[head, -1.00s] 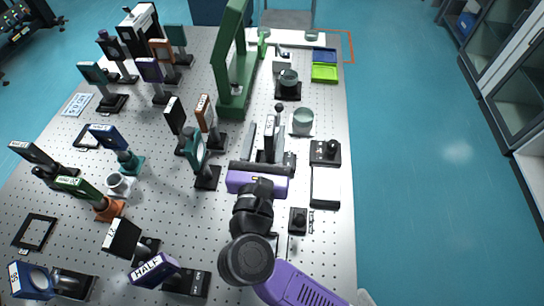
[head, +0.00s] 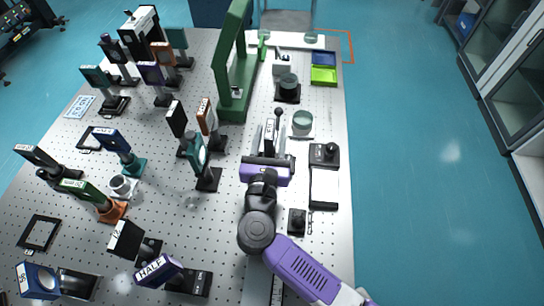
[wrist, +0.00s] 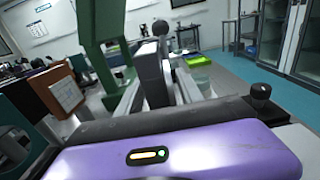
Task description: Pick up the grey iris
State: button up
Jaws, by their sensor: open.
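A narrow upright dark grey piece with a small white label, which looks like the grey iris (head: 270,134), stands on the right part of the table in the head view. A dark ball-ended rod shows at its far side. In the wrist view the grey iris (wrist: 152,76) is a grey slab seen edge-on in the middle. My gripper (head: 271,130) is open, with one finger on each side of it. In the wrist view the gripper (wrist: 155,85) shows gaps beside the slab; I cannot tell whether either finger touches. The iris's base is hidden.
A tall green frame (head: 232,75) stands just beyond on the left. A teal-rimmed mount (head: 199,155) is close on the left. A glass pot (head: 302,121) and a black box with a knob (head: 324,154) are close on the right. Several labelled mounts fill the left side.

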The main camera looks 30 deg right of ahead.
jog(key=shift+w+d, duration=0.3)
jog(key=shift+w, duration=0.1)
grip_shut()
dwell(1.2)
